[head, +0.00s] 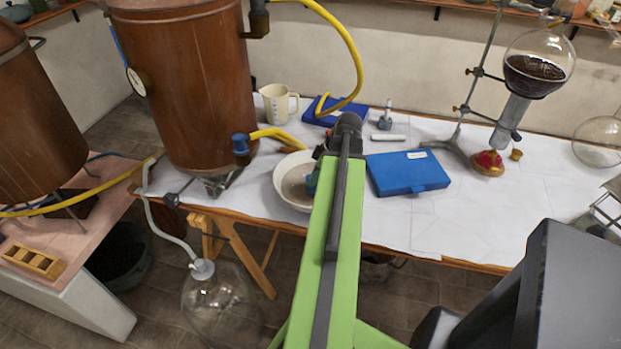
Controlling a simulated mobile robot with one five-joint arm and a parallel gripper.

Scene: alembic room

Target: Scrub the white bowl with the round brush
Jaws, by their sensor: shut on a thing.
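The white bowl (283,185) stands on the white-covered table near its front edge, with a greyish inside. My green arm reaches over the table and covers the bowl's right side. My gripper (316,174) is at the bowl's right part, low over or inside it, and mostly hidden behind the arm. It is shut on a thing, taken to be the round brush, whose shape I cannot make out. A small blue-teal piece shows there against the bowl. Whether the bristles touch the bowl cannot be seen.
A blue case (407,173) lies right of my arm. A copper vessel (187,85) stands close left of the bowl. A beige jug (278,104) and yellow hose (352,62) are behind. A glass flask (538,62) on a stand is at right. The front right tabletop is clear.

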